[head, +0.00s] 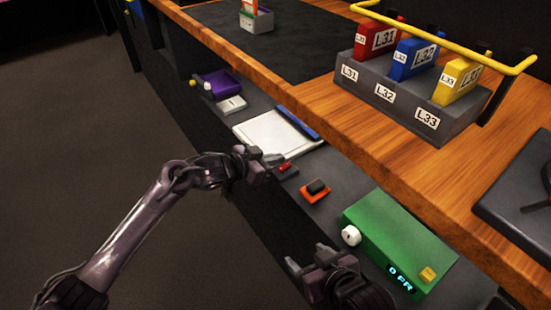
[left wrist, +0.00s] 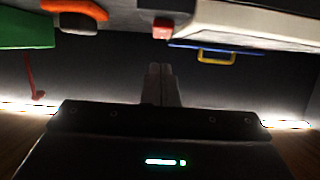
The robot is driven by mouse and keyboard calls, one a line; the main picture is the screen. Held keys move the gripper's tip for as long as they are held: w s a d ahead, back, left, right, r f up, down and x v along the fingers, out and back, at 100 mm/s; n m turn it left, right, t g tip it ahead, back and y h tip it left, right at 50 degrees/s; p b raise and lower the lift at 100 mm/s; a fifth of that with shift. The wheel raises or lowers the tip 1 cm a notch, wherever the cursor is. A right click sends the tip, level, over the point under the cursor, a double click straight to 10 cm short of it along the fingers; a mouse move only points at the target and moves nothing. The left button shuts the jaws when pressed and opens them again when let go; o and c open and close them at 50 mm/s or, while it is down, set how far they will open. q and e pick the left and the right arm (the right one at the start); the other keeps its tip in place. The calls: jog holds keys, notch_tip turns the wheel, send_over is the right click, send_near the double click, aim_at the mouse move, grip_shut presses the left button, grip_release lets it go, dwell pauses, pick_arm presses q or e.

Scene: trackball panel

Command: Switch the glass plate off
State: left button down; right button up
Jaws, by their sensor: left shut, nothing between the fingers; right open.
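A flat white plate (head: 270,137) with a blue bar along its right edge lies on the lower grey shelf; it looks like the glass plate. Its pale side also shows in the left wrist view (left wrist: 250,22). A small red switch (head: 286,167) on a grey base sits just in front of it, and also shows in the left wrist view (left wrist: 162,28). My left gripper (head: 275,159) is shut and empty, close beside the red switch; I cannot tell whether they touch. In the wrist view its fingers (left wrist: 160,72) point toward the switch. My right gripper (head: 306,258) is open and empty, lower in the picture.
An orange base with a black knob (head: 316,188) and a green box (head: 395,240) with a white dial stand nearer on the shelf. A purple tray (head: 222,84) is farther back. The wooden counter (head: 330,100) overhangs on the right, holding a labelled grey block (head: 395,98).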

pick_arm(q)
jog(key=f+p+v, duration=0.1)
jog(key=p+v, duration=0.1)
jog(key=v, duration=0.8)
jog(key=shift+s+a+p, duration=0.4)
jog(key=shift+a, duration=0.05)
pick_arm(e)
jog(key=r, duration=0.4)
jog(key=shift+s, duration=0.25)
